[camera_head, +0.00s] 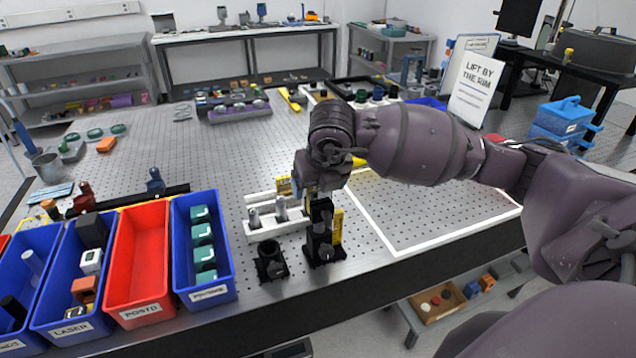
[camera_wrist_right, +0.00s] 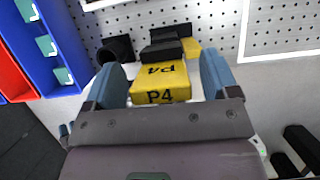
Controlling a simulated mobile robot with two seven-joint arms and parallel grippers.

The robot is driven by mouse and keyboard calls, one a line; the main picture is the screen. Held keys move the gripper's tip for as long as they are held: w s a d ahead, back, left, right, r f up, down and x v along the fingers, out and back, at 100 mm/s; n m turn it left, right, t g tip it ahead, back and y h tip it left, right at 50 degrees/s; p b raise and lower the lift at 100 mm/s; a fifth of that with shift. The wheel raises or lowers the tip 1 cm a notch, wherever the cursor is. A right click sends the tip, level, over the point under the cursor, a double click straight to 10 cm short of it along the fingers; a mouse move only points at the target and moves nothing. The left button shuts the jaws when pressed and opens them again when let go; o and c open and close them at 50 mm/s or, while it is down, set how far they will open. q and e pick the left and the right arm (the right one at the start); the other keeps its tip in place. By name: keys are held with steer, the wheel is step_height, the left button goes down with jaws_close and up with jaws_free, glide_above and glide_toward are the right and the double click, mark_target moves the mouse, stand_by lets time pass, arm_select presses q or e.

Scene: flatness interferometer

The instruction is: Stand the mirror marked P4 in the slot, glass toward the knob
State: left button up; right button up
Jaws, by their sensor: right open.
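The mirror marked P4 (camera_wrist_right: 160,82) shows in the right wrist view as a yellow block with P4 on two faces. It is between the blue-grey fingers of my right gripper (camera_wrist_right: 165,82), which is open around it. In the head view my right gripper (camera_head: 314,192) is above a black mount (camera_head: 322,246) near the table's front edge. The mount also shows in the wrist view (camera_wrist_right: 166,47), beyond the mirror. Which way the glass faces, and whether the mirror is seated in the slot, I cannot tell. My left gripper is not in view.
A black cup (camera_head: 270,262) stands left of the mount. A yellow piece (camera_head: 338,226) is just right of it. A white holder (camera_head: 262,232) is behind. Blue and red bins (camera_head: 138,308) stand at the left. A white-outlined area (camera_head: 425,205) at the right is clear.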

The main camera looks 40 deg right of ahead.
mark_target(326, 210)
steer(key=b+v, duration=0.1)
steer(key=v, duration=1.1)
steer(key=shift+f, duration=0.1)
